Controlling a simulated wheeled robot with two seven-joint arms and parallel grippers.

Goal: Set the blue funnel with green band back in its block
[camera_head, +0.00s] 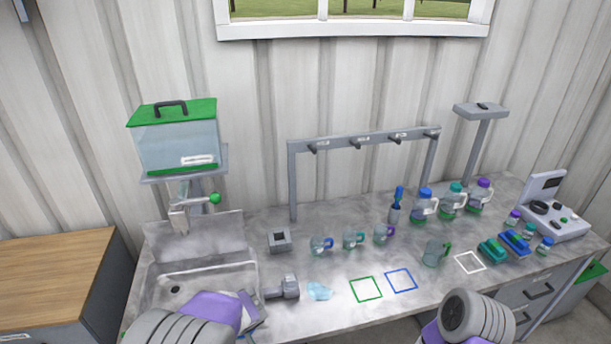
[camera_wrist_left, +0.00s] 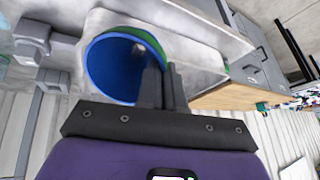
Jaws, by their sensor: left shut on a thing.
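The blue funnel (camera_wrist_left: 98,68) with a green band shows in the left wrist view, its wide mouth toward the camera. My left gripper (camera_wrist_left: 163,88) is shut on the funnel's wall at its right side. In the head view my left gripper (camera_head: 250,312) is low over the front of the sink; I cannot make out the funnel there. A grey block (camera_head: 279,240) with a dark square opening stands on the counter right of the sink, apart from the gripper. My right arm enters at the bottom right, its fingertips out of view.
The sink (camera_head: 205,270) has a tap above it. A grey fitting (camera_head: 287,287) and a pale blue patch (camera_head: 319,291) lie near the front edge. Several mugs (camera_head: 352,240) stand below a hook rack (camera_head: 365,141). Bottles and a scale-like device (camera_head: 556,218) are at right.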

